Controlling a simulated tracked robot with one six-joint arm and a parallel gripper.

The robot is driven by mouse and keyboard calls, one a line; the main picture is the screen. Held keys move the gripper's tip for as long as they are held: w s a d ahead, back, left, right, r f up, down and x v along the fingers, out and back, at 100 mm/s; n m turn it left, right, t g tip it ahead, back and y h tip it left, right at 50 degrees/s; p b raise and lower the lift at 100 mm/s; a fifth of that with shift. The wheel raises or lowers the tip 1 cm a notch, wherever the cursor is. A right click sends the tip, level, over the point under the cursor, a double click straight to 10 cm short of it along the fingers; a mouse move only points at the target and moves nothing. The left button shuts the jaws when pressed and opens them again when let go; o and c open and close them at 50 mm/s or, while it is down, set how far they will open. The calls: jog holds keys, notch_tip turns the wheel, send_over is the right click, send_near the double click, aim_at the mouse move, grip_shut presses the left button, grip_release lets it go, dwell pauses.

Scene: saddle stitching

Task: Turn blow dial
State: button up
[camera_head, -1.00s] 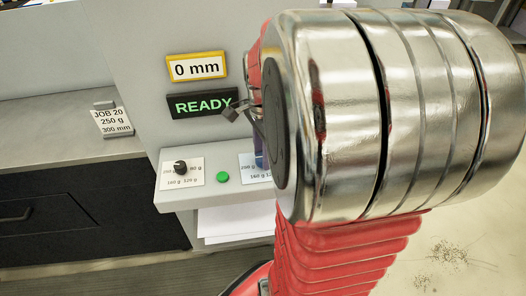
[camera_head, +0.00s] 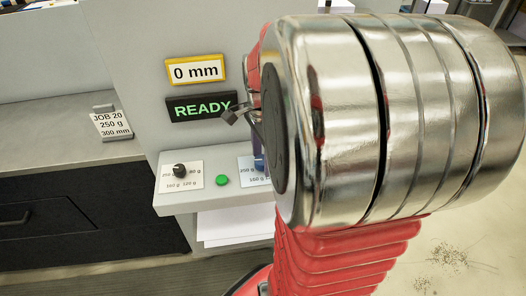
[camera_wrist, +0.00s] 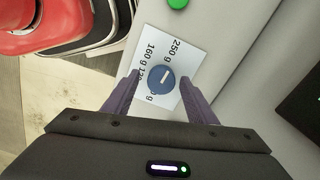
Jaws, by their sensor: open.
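A round blue dial (camera_wrist: 161,79) with a light pointer line sits on a white plate printed with gram values (camera_wrist: 176,52) in the wrist view. My gripper (camera_wrist: 161,74) is open, with one purple finger on each side of the dial. I cannot tell whether the fingers touch it. In the head view the right-hand dial plate (camera_head: 246,170) is partly covered by my arm, and most of the gripper is hidden behind it. A black dial (camera_head: 179,170) sits on the left-hand plate (camera_head: 170,185).
A green button (camera_head: 221,181) lies between the two plates; it also shows in the wrist view (camera_wrist: 177,3). Above are a "0 mm" display (camera_head: 196,70) and a "READY" display (camera_head: 202,106). A job card (camera_head: 112,124) stands on the grey counter (camera_head: 55,130) at the left.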

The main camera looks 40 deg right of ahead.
aim_at(260, 161)
jog(key=shift+r, duration=0.1)
notch_tip(260, 161, up, 14)
jog(key=shift+f, duration=0.25)
dwell(0.5)
jog(key=s+a+f+n+t, duration=0.1)
jog(key=a+f+n+t, duration=0.1)
jog(key=a+n, duration=0.9)
jog(key=s+a+f+n+t, duration=0.2)
jog(key=a+n+t, duration=0.1)
jog(key=a+n, duration=0.7)
jog(key=shift+s+a+f+n+t, duration=0.2)
jog(key=shift+a+f+n+t, duration=0.15)
jog(key=shift+a, duration=0.3)
jog(key=shift+c, duration=0.6)
